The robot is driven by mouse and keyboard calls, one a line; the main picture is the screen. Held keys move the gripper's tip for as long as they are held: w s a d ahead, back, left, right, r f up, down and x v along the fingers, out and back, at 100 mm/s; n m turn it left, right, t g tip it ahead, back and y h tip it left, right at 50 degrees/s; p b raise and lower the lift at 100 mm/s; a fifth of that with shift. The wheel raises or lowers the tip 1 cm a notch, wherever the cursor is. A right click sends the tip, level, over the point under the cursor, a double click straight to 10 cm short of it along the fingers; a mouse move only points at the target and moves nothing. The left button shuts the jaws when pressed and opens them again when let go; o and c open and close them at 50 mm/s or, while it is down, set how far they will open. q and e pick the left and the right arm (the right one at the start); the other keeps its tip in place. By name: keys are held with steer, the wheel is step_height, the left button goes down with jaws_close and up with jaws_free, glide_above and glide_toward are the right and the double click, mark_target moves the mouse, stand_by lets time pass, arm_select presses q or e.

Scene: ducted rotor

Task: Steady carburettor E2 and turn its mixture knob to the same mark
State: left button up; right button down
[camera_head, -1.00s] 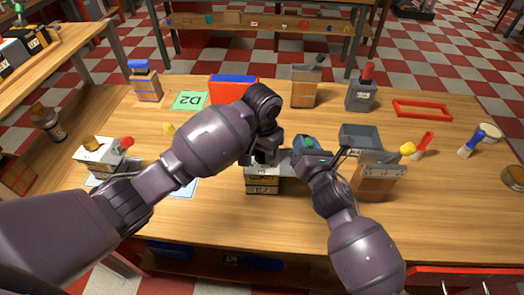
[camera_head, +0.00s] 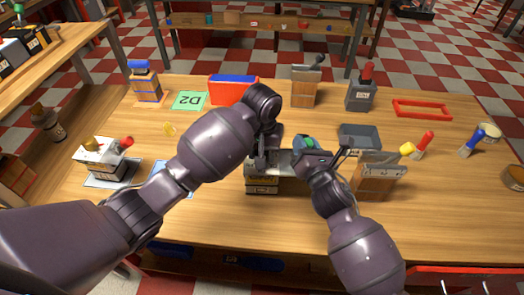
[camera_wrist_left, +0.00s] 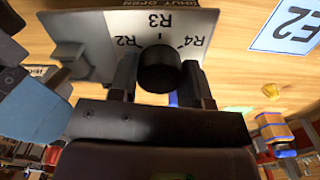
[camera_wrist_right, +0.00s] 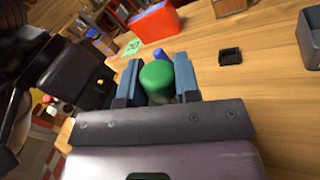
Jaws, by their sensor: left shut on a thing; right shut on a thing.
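Carburettor E2 (camera_head: 262,184), a block with a light top plate and dark front bands, stands at the middle of the bench, partly hidden by my arms. My left gripper (camera_wrist_left: 160,80) is shut on its black round mixture knob (camera_wrist_left: 158,72). The knob sits by a pale dial plate (camera_wrist_left: 205,18) marked R2, R3 and R4, with R3 in the middle. My right gripper (camera_wrist_right: 157,85) is shut on a green rounded part (camera_wrist_right: 157,78), at the carburettor's right side in the head view. The knob's pointer cannot be made out.
Another carburettor (camera_head: 105,158) with a red lever stands at the left on a card. A green D2 card (camera_head: 189,101), a red box (camera_head: 233,90) and a grey tray (camera_head: 360,138) lie around. A wooden block (camera_head: 375,180) stands close to my right arm.

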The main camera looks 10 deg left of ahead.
arm_select(q)
steer(key=o, duration=0.9)
step_height(320, 180, up, 12)
stand_by(0.3)
stand_by(0.5)
arm_select(e)
steer(key=c, duration=0.8)
jaws_free()
steer(key=shift+o, duration=0.2)
steer(key=shift+s, duration=0.1)
